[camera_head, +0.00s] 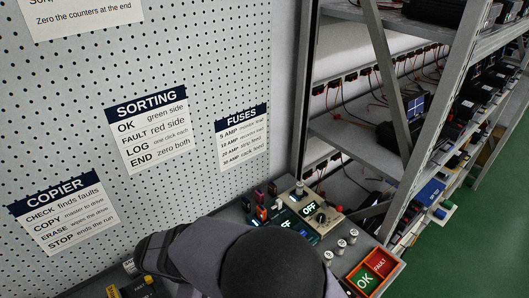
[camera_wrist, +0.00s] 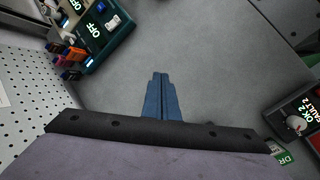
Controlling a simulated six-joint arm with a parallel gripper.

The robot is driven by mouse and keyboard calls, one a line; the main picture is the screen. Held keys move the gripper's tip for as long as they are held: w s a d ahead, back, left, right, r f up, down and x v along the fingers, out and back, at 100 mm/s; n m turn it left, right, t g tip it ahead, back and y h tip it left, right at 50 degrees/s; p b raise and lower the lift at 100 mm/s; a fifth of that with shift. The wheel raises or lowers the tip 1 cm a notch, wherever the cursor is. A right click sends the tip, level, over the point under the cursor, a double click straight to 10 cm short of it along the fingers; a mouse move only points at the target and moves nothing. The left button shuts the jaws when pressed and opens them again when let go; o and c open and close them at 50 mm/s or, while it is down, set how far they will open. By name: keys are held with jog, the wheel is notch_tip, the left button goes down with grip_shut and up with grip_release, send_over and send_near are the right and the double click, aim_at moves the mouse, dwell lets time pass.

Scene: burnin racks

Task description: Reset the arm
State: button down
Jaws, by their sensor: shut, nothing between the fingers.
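My arm (camera_head: 270,265) fills the bottom middle of the head view; its fingers are hidden there. In the wrist view my gripper (camera_wrist: 160,80) shows as two blue fingers pressed together, shut and empty. They point over a bare stretch of the grey bench (camera_wrist: 215,60). Nothing is touching the fingertips in view.
A device with "OFF" displays (camera_wrist: 95,30) and colored plugs lies upper left in the wrist view. A counter box (camera_wrist: 298,118) is at its right edge. The head view shows the OK/FAULT bins (camera_head: 372,273), a pegboard (camera_head: 60,120) with signs, and metal racks (camera_head: 390,90).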

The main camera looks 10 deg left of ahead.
jog(key=w+d+r+m+g+y, duration=0.1)
jog(key=d+r+m+g, duration=0.15)
jog(key=d+m, duration=1)
jog(key=s+d+m+g+y, duration=0.1)
jog(key=s+d+m+y, duration=0.2)
jog(key=d, duration=1.3)
jog(key=shift+s+f+m, duration=0.45)
jog(key=shift+s+m, duration=0.3)
jog(key=shift+s, duration=1.1)
